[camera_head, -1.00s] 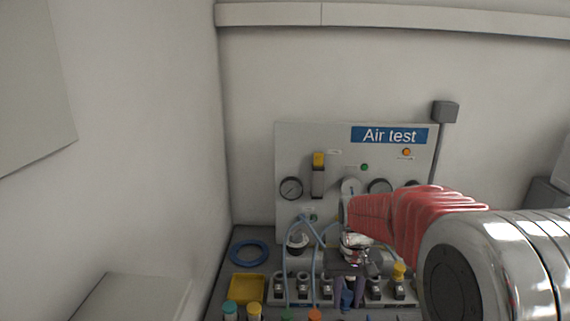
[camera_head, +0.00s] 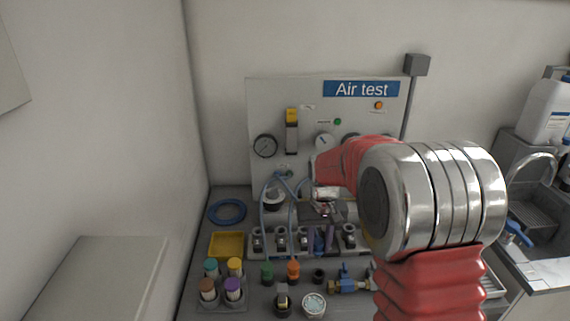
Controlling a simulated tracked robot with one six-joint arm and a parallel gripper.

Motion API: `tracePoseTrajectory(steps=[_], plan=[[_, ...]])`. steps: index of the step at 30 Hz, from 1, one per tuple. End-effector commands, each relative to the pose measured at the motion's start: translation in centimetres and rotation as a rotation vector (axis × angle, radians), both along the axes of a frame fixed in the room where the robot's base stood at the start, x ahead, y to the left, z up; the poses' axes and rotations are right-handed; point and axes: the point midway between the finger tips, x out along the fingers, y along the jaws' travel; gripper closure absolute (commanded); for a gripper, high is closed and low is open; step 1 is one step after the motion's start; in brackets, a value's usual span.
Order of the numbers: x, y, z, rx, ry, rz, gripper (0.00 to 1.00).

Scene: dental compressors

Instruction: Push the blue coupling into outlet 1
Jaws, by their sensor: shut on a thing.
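My gripper (camera_head: 319,242) points down over the middle of the outlet row on the bench, below the Air test panel. The fingers cover the spot below the coupling. I cannot tell whether it touches an outlet, and the outlet numbers are unreadable.
Blue hoses (camera_head: 264,205) loop down in front of the panel (camera_head: 260,105). A blue-handled brass valve (camera_head: 345,283) lies in front of the rail. My arm hides the rail's right end.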

Motion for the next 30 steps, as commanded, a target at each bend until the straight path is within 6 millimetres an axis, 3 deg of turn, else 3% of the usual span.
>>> tracePoseTrajectory(steps=[5,12,18,22,30], plan=[[2.1,0.0,2.9,0.0,-0.005,-0.053,0.96],[5.4,0.0,9.5,0.0,-0.006,-0.174,0.96],[6.8,0.0,14.1,0.0,-0.002,-0.259,0.96],[7.0,0.0,15.5,0.0,-0.001,-0.284,0.96],[7.0,0.0,15.7,0.0,0.0,-0.289,0.96]])
